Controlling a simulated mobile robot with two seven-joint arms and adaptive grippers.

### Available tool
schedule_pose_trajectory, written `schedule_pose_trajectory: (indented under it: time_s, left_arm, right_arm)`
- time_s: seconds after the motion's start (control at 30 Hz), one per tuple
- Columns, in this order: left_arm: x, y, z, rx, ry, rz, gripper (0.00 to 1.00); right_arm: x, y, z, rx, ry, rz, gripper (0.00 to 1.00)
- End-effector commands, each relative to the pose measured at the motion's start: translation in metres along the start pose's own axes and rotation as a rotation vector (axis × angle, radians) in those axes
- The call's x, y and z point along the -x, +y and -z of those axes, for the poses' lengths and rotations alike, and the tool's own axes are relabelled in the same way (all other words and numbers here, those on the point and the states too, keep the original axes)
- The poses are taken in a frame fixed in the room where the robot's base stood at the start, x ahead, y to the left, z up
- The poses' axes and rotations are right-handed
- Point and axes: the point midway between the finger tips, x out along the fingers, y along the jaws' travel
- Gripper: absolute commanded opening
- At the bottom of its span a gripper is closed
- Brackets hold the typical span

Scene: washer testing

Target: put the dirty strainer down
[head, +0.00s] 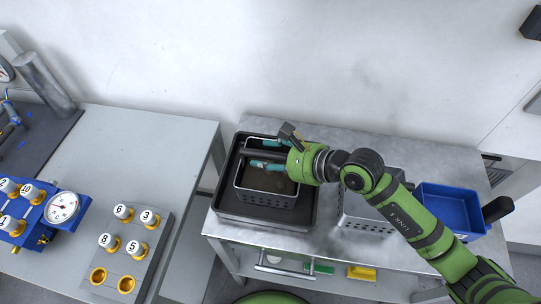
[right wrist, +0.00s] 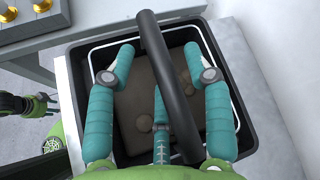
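The dirty strainer (head: 268,199) is a dark perforated basket with brown dirt inside. It sits within a black tray (head: 222,203) on the metal table; I cannot tell whether its base touches the tray. My right gripper (head: 262,166) is over the strainer. In the right wrist view its teal fingers (right wrist: 160,85) are spread apart, with the strainer's thick black handle (right wrist: 165,85) passing between them. The fingers do not look closed on the handle. The brown contents (right wrist: 160,105) show below. A dark part at the left edge of that view may be my left gripper (right wrist: 28,105).
A second, lighter perforated basket (head: 358,215) stands right of the tray, partly behind my right arm. A blue bin (head: 452,203) is farther right. The left table (head: 130,150) holds a block with numbered pieces (head: 128,255) and a blue gauge unit (head: 42,210). A wall is behind.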

Motion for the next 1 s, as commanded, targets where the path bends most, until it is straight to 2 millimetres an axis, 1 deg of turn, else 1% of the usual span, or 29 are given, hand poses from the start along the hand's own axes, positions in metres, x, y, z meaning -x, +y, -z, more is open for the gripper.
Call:
schedule_pose_trajectory:
  time_s: [0.27,0.37,0.47,0.7,0.83,1.0]
  left_arm:
    - [0.002,0.000,-0.002,0.001,-0.003,0.000,0.51]
    - [-0.003,0.000,-0.003,0.001,-0.004,0.000,0.51]
    - [-0.008,0.000,-0.003,0.001,-0.004,0.000,0.51]
    - [-0.024,0.000,-0.005,0.002,-0.005,0.000,0.51]
    - [-0.030,0.000,-0.005,0.002,-0.005,0.000,0.51]
    - [-0.033,0.000,-0.006,0.002,-0.004,0.000,0.51]
  right_arm:
    - [0.002,-0.002,-0.002,0.000,0.001,0.000,0.52]
    - [0.011,-0.001,0.001,0.003,0.002,0.002,0.52]
    - [0.029,0.001,0.002,0.004,0.003,0.000,0.52]
    - [0.082,0.001,0.003,0.004,0.005,0.001,0.52]
    - [0.102,0.001,0.003,0.002,0.005,0.000,0.52]
    - [0.117,0.000,0.001,0.001,0.002,0.000,0.52]
